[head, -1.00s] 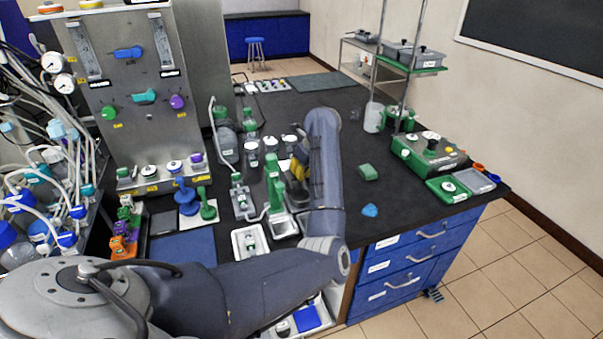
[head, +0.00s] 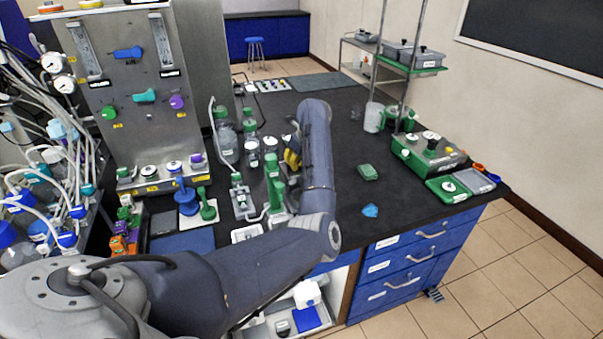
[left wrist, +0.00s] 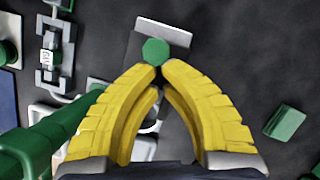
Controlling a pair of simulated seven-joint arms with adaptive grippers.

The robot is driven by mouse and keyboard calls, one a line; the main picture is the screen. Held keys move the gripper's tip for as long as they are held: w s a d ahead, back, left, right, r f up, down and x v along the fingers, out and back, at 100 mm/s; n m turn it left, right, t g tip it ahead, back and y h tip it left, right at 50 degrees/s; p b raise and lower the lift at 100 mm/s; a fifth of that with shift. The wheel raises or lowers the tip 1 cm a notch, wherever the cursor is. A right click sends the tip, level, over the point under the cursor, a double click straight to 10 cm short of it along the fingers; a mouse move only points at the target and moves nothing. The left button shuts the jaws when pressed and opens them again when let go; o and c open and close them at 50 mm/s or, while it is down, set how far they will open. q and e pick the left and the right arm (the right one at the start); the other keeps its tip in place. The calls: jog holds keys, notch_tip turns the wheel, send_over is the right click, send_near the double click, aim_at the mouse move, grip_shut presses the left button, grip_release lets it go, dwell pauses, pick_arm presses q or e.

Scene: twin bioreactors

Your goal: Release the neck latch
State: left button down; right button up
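No part is clearly marked as the neck latch. In the left wrist view a green hexagonal knob (left wrist: 155,51) stands in front of a pale grey plate (left wrist: 163,33). My left gripper (left wrist: 161,70) has its yellow fingertips drawn close together, with a narrow gap, right at the knob's near edge. I cannot tell whether they touch or hold it. In the head view the left gripper (head: 292,158) is low over the bench, partly hidden by my forearm. A green upright handle (head: 275,185) stands just left of it. My right gripper is in neither view.
Bottles with green caps (head: 226,142) and a small grey fixture (head: 242,198) stand left of the gripper. A green block (head: 368,172) and blue piece (head: 370,211) lie to the right. A green-topped device (head: 428,152) stands farther right. Open bench lies between.

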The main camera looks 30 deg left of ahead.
pick_arm(q)
jog(key=shift+s+d, duration=0.1)
jog(key=shift+d, duration=0.55)
jog(key=shift+s+d, duration=0.15)
jog(key=shift+d, duration=0.5)
jog(key=shift+s+d, duration=0.15)
jog(key=shift+d, duration=0.45)
jog(key=v, duration=1)
jog(key=shift+s, duration=0.15)
